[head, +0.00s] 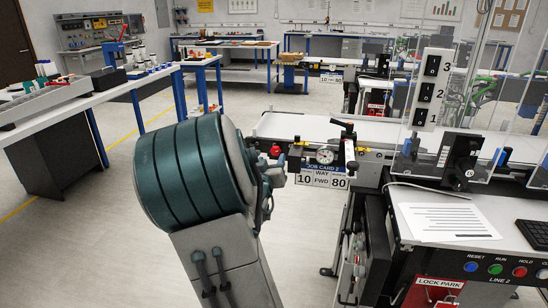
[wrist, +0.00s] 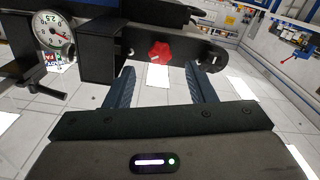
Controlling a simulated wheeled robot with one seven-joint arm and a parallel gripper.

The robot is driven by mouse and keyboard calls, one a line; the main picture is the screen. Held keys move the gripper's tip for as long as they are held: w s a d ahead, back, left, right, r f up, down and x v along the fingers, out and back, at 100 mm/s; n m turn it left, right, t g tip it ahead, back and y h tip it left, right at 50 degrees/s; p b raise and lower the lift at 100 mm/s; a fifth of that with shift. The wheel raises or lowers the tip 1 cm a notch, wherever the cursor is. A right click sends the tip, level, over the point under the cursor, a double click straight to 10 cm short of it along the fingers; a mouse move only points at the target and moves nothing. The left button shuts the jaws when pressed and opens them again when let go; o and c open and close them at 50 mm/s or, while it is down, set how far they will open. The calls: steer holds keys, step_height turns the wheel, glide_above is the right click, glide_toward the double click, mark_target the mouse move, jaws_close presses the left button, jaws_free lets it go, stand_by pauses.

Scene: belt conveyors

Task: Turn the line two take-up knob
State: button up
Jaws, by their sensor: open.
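The red take-up knob (head: 275,151) shows at the end of the line two conveyor in the head view, just above and beyond my wrist. In the wrist view the red lobed knob (wrist: 160,53) sits on a black bracket, straight ahead between my finger lines. My gripper (wrist: 160,67) is open and empty, with one dark finger on each side and a gap between. The fingertips look a little below the knob in that view; I cannot tell how far short of it they are. In the head view my arm hides most of the gripper.
A round dial (head: 324,156) and a job card plate (head: 322,179) reading 2, WAY 10, FWD 80 hang beside the knob. The dial (wrist: 54,32) and a crank handle (wrist: 45,91) show left in the wrist view. The LINE 2 button panel (head: 490,268) stands right. Open floor lies left.

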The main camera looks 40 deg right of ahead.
mark_target(275, 152)
steer(key=x, duration=0.5)
steer(key=c, duration=1)
